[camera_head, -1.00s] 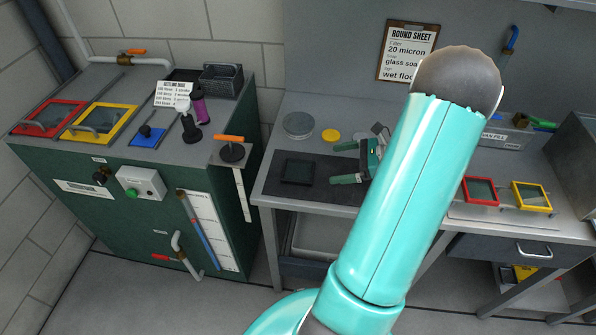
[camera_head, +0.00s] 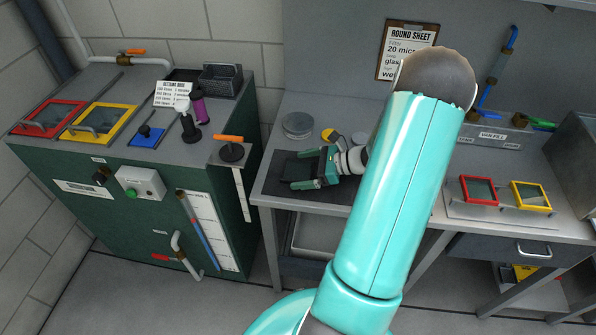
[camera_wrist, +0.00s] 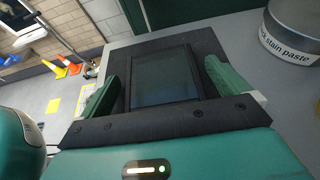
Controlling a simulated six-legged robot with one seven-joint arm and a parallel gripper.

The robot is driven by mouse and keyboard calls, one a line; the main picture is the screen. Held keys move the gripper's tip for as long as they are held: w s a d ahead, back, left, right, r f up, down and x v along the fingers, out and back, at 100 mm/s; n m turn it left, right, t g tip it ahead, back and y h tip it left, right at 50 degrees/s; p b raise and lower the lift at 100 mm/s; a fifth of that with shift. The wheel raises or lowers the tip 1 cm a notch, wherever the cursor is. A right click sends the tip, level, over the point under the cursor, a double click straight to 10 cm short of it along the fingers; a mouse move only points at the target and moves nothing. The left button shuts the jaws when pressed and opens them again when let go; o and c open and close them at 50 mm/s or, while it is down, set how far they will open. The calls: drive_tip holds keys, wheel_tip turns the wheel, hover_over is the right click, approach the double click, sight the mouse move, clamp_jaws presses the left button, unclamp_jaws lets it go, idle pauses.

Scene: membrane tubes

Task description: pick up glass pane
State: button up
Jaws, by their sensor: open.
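The glass pane is a dark, square, glossy sheet with a thin dark border, lying flat on a dark mat (camera_head: 268,188). In the wrist view the pane (camera_wrist: 163,80) lies between the two green fingers of my gripper (camera_wrist: 160,70), one at each side. In the head view my gripper (camera_head: 292,170) is at the mat from the right, its fingers pointing left and largely covering the pane. The gripper is open. A gap seems to show between the pane and each finger; contact is hard to tell.
A round tin (camera_head: 297,124), labelled stain paste in the wrist view (camera_wrist: 292,32), stands behind the mat. A yellow disc (camera_head: 328,135) is beside it. Red (camera_head: 478,190) and yellow (camera_head: 531,195) framed panes sit at the right. The bench's left edge is close to the mat.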

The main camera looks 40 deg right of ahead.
drive_tip(key=c, duration=1)
drive_tip(key=shift+r, duration=0.1)
